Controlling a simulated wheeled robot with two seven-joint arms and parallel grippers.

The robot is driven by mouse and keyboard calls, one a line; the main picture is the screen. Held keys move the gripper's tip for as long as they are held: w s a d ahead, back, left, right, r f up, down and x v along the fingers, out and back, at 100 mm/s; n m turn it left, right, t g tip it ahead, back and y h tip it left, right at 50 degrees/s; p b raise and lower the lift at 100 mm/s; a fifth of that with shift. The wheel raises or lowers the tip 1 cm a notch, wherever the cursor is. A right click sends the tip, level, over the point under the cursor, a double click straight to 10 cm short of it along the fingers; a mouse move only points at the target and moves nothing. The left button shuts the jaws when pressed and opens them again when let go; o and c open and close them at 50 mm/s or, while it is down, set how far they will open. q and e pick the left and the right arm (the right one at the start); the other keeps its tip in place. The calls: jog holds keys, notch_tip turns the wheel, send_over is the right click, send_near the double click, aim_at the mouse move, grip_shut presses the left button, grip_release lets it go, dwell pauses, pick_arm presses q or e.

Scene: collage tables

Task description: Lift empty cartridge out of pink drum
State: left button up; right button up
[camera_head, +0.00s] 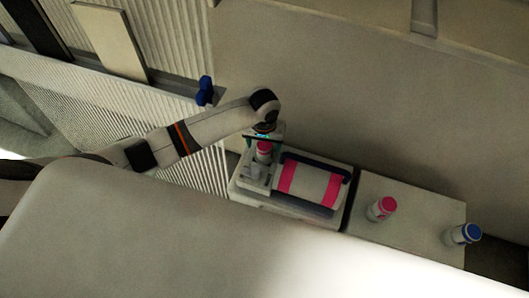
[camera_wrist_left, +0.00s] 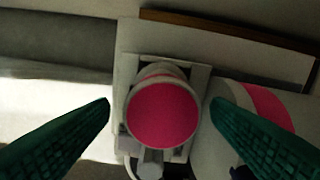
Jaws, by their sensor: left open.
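The pink drum (camera_head: 312,186) is a white cylinder with pink bands lying on a pale table; part of it shows at the right in the left wrist view (camera_wrist_left: 268,105). A white cartridge with a pink top (camera_head: 264,148) stands upright in a holder at the drum's left end. In the left wrist view the round pink top (camera_wrist_left: 163,117) faces the camera. My left gripper (camera_head: 262,150) is over the cartridge, and its green fingers (camera_wrist_left: 158,108) are open on either side of the pink top, with gaps visible. Whether the cartridge is empty cannot be told. My right gripper is not in view.
A white bottle with a pink cap (camera_head: 381,208) and one with a blue cap (camera_head: 463,235) stand on the table (camera_head: 420,205) to the right. A blue object (camera_head: 205,90) sits by the ribbed panel behind my arm. A wall rises behind the tables.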

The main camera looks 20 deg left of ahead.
pick_arm(q)
notch_tip(320, 180, down, 4)
jog(key=shift+r, duration=0.2)
jog(key=c, duration=1.1)
